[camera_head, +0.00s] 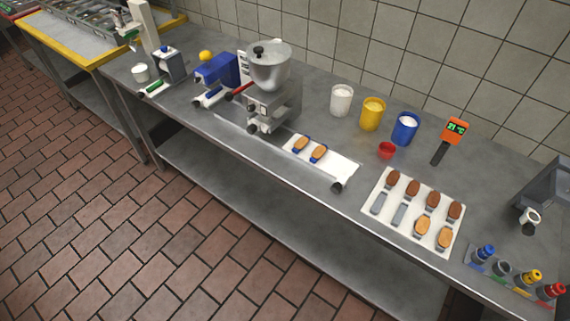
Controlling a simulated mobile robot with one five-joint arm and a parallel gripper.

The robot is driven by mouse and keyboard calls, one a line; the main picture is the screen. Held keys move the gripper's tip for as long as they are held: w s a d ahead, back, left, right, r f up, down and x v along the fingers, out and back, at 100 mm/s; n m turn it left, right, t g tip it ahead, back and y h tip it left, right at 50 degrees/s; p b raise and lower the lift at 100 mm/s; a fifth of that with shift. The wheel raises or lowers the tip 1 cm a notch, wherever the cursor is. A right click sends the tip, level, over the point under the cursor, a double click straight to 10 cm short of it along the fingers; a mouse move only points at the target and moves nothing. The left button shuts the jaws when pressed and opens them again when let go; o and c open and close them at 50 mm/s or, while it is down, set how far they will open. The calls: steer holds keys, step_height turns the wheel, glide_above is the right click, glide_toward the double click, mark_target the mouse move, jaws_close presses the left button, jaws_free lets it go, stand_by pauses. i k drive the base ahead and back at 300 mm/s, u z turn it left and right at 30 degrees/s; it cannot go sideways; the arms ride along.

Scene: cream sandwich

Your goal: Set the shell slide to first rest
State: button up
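The shell slide (339,168) is a white plate on the steel counter, at the right of a hopper machine (270,68). Two tan shells in blue holders (309,149) sit at its left part. A black knob (337,187) is at its front right end. A pale grey track (232,131) runs along the counter front, past the machine's foot to the slide. I cannot make out any rest marks on the track. My gripper is not in view.
A white tray (376,222) with brown and tan shells lies right of the slide. White (341,101), yellow (372,115) and blue (405,130) tubs stand behind, near a small red cup (387,151) and an orange thermometer (455,130). Coloured-cap bottles (484,254) stand front right.

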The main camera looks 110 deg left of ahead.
mark_target(340, 166)
steer(key=u, duration=3.65)
steer(key=k, duration=1.05)
steer(key=u, duration=0.9)
steer(key=i, duration=0.8)
steer(key=u, duration=0.25)
